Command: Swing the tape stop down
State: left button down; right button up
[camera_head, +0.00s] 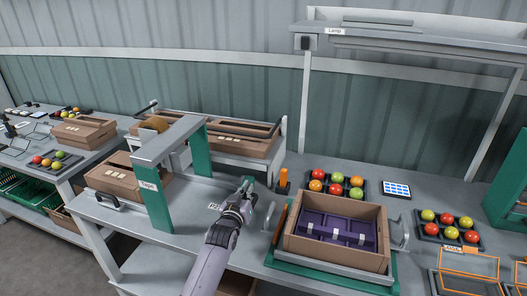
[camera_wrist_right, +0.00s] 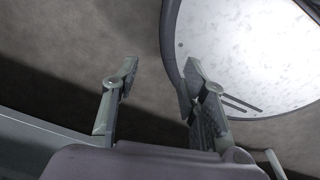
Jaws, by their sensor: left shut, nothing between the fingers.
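The taping station is a grey crossbar (camera_head: 170,138) on green posts, with a "Tape" label on the near post. An upright orange piece (camera_head: 283,177) stands on a small block right of the posts; I cannot tell for sure if it is the tape stop. My left gripper (camera_head: 247,184) is shut and empty above the grey table, between the posts and the orange piece, apart from the latter. My right gripper (camera_wrist_right: 158,76) shows only in the right wrist view, fingers apart with nothing between them, away from the table.
An open cardboard box (camera_head: 334,258) with a purple insert sits right of my left gripper. A long orange bar (camera_head: 280,223) lies beside it. Tomato trays (camera_head: 447,237) stand further right. Closed cardboard boxes (camera_head: 112,181) lie at and behind the taping station.

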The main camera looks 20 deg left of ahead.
pick_arm(q)
jog(key=shift+s+f+b, duration=0.15)
jog(key=shift+s+f, duration=0.15)
jog(key=shift+f, duration=0.3)
jog(key=shift+s+f+b, duration=0.1)
jog(key=shift+s+f, duration=0.2)
jog(key=shift+f, duration=0.3)
jog(key=shift+s+f+b, duration=0.15)
jog(key=shift+s+f, duration=0.15)
jog(key=shift+f, duration=0.3)
jog(key=s+r, duration=0.1)
jog(key=s, duration=1.1)
jog(key=shift+d, duration=0.15)
